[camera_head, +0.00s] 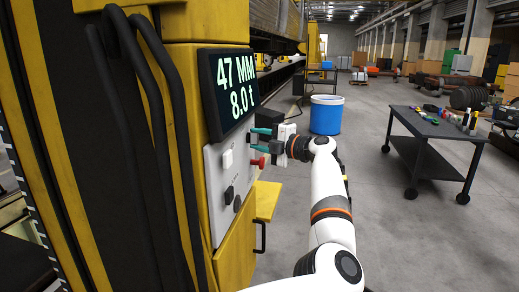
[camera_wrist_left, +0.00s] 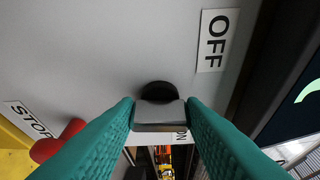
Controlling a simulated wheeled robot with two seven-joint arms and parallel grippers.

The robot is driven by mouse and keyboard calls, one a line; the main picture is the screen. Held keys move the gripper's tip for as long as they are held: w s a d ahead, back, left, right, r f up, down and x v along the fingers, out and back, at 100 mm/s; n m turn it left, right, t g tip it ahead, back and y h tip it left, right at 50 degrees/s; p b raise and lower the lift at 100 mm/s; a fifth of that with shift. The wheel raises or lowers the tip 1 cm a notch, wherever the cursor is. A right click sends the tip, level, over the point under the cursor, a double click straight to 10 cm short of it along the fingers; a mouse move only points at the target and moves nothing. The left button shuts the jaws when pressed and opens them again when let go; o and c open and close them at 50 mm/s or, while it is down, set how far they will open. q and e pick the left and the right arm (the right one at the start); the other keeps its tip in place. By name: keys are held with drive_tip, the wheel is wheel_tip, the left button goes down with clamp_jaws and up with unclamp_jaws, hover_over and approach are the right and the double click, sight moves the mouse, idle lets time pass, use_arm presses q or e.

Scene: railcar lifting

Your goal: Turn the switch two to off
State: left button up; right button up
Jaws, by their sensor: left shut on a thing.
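My left gripper (camera_head: 254,139) is at the grey control panel (camera_head: 216,207) on the yellow machine. Its teal fingers are shut on the switch two knob (camera_wrist_left: 159,112), which has a dark round base and a grey grip. In the left wrist view an OFF label (camera_wrist_left: 216,40) is above and to the right of the knob. An ON label (camera_wrist_left: 181,136) is below it, partly hidden by the fingers. In the head view the fingers hide most of the knob. My right gripper is not in view.
A red stop knob (camera_head: 257,162) sits just below the gripper; its STOP label (camera_wrist_left: 30,119) shows in the wrist view. A display (camera_head: 230,88) above reads 47 MM and 8.0 t. A black cart (camera_head: 432,127) and blue barrel (camera_head: 326,116) stand away on open floor.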

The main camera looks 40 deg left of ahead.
use_arm(q)
drive_tip(key=shift+f+n+b, duration=0.2)
drive_tip(key=shift+n+b, duration=0.3)
drive_tip(key=o, duration=1)
drive_tip(key=shift+r, duration=0.1)
drive_tip(key=shift+w+d+b, duration=0.25)
drive_tip(key=shift+d+b, duration=0.15)
drive_tip(key=shift+d, duration=1.6)
drive_tip(key=shift+w+d+b, duration=0.2)
drive_tip(key=shift+d+b, duration=0.2)
drive_tip(key=shift+d, duration=1.65)
drive_tip(key=shift+w+d+b, duration=0.25)
drive_tip(key=shift+d+b, duration=0.15)
drive_tip(key=shift+d, duration=1.6)
drive_tip(key=shift+y, duration=0.3)
